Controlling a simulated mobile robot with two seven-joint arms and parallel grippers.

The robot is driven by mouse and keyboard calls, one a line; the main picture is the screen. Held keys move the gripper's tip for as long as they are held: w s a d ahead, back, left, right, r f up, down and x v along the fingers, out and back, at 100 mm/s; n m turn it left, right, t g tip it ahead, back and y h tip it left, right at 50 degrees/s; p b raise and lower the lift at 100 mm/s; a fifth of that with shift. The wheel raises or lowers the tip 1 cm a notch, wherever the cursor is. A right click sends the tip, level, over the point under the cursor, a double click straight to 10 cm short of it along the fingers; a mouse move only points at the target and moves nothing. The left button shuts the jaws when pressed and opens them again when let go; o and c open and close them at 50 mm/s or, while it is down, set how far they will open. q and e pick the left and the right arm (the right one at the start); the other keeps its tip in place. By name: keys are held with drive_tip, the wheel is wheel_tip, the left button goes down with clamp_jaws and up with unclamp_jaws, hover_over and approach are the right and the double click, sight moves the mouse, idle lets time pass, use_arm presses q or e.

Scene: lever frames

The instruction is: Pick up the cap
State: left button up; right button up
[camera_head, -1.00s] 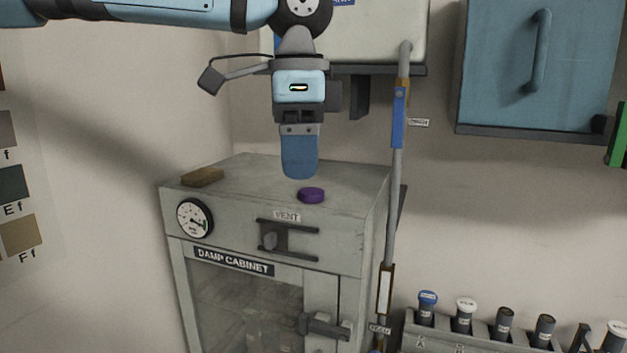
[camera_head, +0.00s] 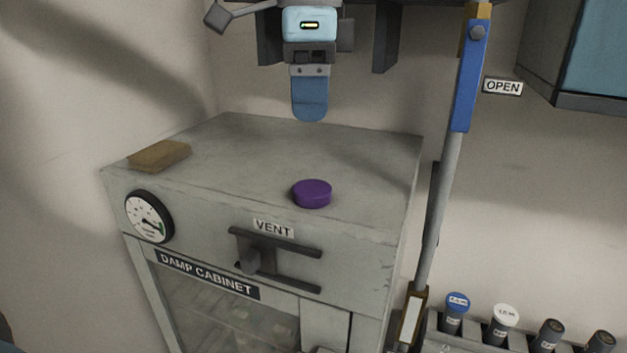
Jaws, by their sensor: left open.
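The cap is a small purple disc (camera_head: 312,194) lying flat on top of the grey damp cabinet (camera_head: 240,145), near its front edge. My left gripper (camera_head: 309,108) hangs pointing down above the cabinet top, higher in the picture than the cap and apart from it. It is open, though only one blue finger face shows from this side. Nothing is seen in it. My right gripper is not in view.
A brown block (camera_head: 160,155) lies at the cabinet top's left. The front has a gauge (camera_head: 149,216) and a vent slider (camera_head: 262,258). A vertical pipe with a blue sleeve (camera_head: 467,80) stands at the right. A rack of capped vials (camera_head: 455,312) is at lower right. The cabinet top's middle is clear.

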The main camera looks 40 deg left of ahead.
use_arm(q)
hover_over(309, 187)
drive_tip(key=f, duration=0.6)
drive_tip(key=shift+s+d+f, duration=0.15)
drive_tip(key=shift+d+f, duration=0.05)
drive_tip(key=shift+a+f+p, duration=0.15)
drive_tip(key=shift+f+p, duration=0.05)
drive_tip(key=shift+f, duration=1.35)
drive_tip(key=shift+a+f+p, duration=0.1)
drive_tip(key=shift+f+p, duration=0.05)
drive_tip(key=shift+f, duration=1.4)
drive_tip(key=shift+c, duration=0.2)
drive_tip(key=c, duration=1)
